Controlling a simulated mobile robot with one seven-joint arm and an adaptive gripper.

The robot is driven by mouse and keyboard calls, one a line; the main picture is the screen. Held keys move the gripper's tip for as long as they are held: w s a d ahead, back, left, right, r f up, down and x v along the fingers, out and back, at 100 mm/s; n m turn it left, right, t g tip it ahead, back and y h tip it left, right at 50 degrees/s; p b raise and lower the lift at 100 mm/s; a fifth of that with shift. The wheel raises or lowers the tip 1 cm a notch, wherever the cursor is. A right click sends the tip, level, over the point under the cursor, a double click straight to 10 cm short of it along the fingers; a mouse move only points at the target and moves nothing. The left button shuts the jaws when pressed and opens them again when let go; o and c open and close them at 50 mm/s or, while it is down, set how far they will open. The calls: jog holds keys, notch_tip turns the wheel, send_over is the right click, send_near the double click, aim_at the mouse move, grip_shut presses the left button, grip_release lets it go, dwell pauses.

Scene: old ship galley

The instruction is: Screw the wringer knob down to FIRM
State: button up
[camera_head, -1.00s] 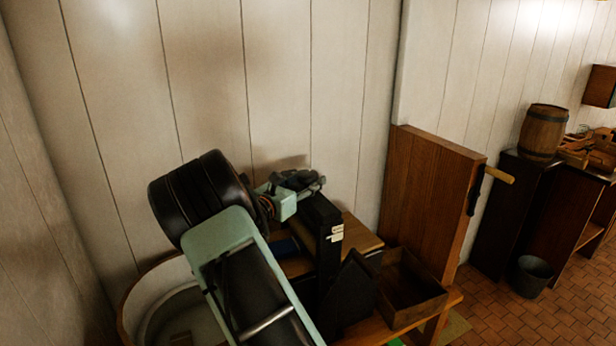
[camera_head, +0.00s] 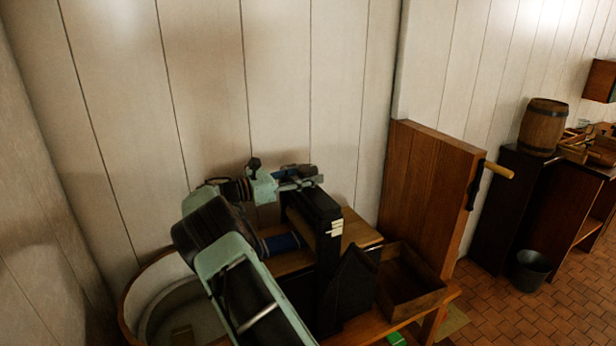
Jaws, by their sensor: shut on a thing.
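The wringer (camera_head: 326,255) is a dark upright frame on a wooden bench, with pale label plates (camera_head: 336,228) on its post. My gripper (camera_head: 304,177) lies across the top of the frame, reaching in from the left. It is shut at the place of the wringer knob; the knob itself is mostly hidden by the fingers, and its height on the screw cannot be read. The lettering on the plates is too small to read. Blue cloth (camera_head: 282,243) shows at the wringer's left side, partly behind my arm.
A round tub (camera_head: 130,300) stands at lower left, partly hidden by my arm. An open wooden box (camera_head: 410,285) sits right of the wringer, beside a tall wooden panel (camera_head: 425,185) with a handle. A barrel (camera_head: 543,127) and bucket (camera_head: 530,270) are farther right.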

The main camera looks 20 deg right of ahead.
jog(key=shift+r+m+g+b, duration=0.1)
jog(key=shift+m+g+b, duration=0.35)
jog(key=shift+m+g, duration=0.85)
dwell(0.4)
jog(key=o, duration=1.2)
jog(key=shift+n+g, duration=0.3)
jog(key=shift+n+t+p, duration=0.6)
jog(key=shift+n+t, duration=0.6)
jog(key=shift+t, duration=0.7)
jog(key=shift+n+t, duration=0.6)
jog(key=shift+t, duration=0.4)
